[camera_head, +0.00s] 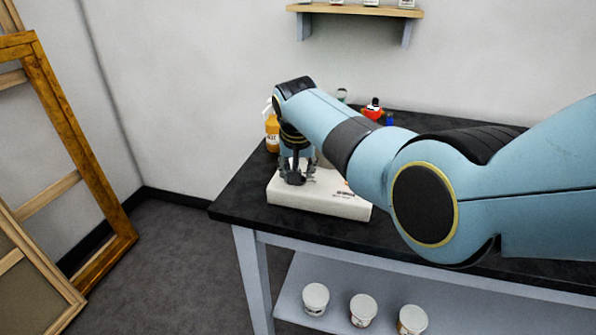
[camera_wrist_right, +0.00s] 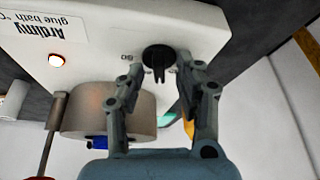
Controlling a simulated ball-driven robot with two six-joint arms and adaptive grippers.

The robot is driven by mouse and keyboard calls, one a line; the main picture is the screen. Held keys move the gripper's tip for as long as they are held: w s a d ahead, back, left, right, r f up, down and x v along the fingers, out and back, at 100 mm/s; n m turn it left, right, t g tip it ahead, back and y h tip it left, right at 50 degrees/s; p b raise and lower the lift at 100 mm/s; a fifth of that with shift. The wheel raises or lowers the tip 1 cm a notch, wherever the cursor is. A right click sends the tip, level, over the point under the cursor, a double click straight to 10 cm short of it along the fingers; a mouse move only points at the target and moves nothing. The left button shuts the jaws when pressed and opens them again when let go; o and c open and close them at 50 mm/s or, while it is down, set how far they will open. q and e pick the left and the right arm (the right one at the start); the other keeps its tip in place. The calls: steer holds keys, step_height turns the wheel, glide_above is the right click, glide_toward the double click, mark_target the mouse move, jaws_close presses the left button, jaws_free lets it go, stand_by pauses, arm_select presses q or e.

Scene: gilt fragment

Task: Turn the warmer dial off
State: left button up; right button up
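The glue warmer (camera_head: 320,203) is a white box on the dark bench, and its top also fills the upper part of the right wrist view (camera_wrist_right: 95,25). Its black dial (camera_wrist_right: 158,58) has a pointer tab and printed marks around it, one reading 60. My right gripper (camera_head: 297,178) is over the warmer. In the right wrist view its two fingers (camera_wrist_right: 165,75) are apart, one on each side of the dial, with no clear contact. In the head view the dial is hidden behind the gripper. My left gripper is not in view.
A metal pot (camera_wrist_right: 110,108) stands on the warmer close to one finger. White jars (camera_head: 316,298) sit on the lower shelf. Wooden frames (camera_head: 75,130) lean at the left.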

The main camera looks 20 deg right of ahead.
steer(key=shift+c, duration=0.3)
jaws_close()
steer(key=shift+s, duration=0.1)
steer(key=shift+d+r+n+y+p, duration=0.15)
steer(key=shift+n+y+p, duration=0.35)
steer(key=shift+n+p, duration=0.85)
steer(key=n+y, duration=0.1)
steer(key=n, duration=0.2)
steer(key=shift+p, duration=0.3)
steer(key=shift+f+n+y, duration=0.25)
steer(key=shift+n+y, duration=0.25)
steer(key=shift+n, duration=0.75)
steer(key=shift+n+g+y+b, duration=0.5)
steer(key=shift+n+b, duration=0.45)
steer(key=shift+n, duration=0.85)
